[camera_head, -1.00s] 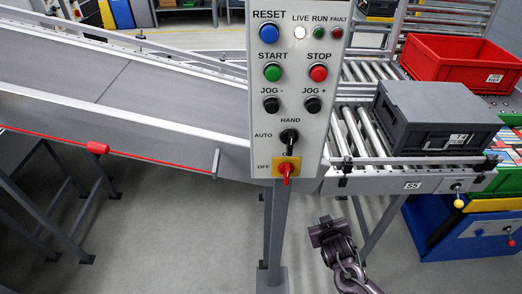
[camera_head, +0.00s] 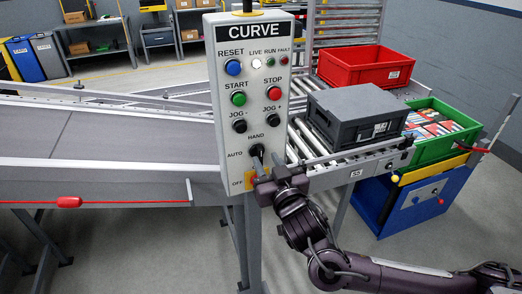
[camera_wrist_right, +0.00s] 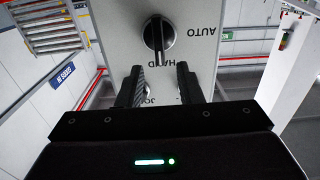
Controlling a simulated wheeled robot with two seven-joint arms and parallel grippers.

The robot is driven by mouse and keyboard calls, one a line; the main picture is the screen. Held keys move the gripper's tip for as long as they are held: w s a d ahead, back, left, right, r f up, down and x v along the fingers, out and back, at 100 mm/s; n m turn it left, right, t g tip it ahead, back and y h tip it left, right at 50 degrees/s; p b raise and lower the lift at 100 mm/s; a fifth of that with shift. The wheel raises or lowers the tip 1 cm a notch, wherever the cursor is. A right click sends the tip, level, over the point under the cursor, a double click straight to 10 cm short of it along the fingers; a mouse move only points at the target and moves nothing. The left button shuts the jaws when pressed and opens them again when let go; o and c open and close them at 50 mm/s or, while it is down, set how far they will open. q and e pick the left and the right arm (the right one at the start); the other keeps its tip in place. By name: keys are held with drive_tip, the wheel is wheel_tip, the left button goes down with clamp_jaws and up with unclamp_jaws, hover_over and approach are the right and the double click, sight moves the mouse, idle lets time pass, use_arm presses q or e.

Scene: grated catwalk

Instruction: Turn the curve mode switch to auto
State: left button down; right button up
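The curve mode switch (camera_head: 257,150) is a black knob on the light grey CURVE panel (camera_head: 212,110), with HAND above it and AUTO to its left. In the right wrist view the knob (camera_wrist_right: 159,35) shows upside down, its pale pointer line towards HAND. My right gripper (camera_head: 266,178) is just below and in front of the knob in the head view. In the wrist view its two fingers (camera_wrist_right: 160,78) are apart with nothing between them, and the knob lies beyond their tips. The gripper partly hides the yellow OFF switch (camera_head: 250,183). My left gripper is not in view.
Above the knob are the JOG buttons (camera_head: 240,126), green START (camera_head: 239,99) and red STOP (camera_head: 274,92). A roller conveyor with a grey crate (camera_head: 350,108) stands right of the panel. A belt conveyor (camera_head: 100,135) with a red cord (camera_head: 130,202) runs left.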

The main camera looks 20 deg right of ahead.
sight(261, 152)
drive_tip(key=w+p, duration=0.1)
drive_tip(key=w, duration=0.2)
drive_tip(key=shift+r, duration=0.1)
drive_tip(key=shift+w+a, duration=0.15)
drive_tip(key=shift+w, duration=0.5)
clamp_jaws()
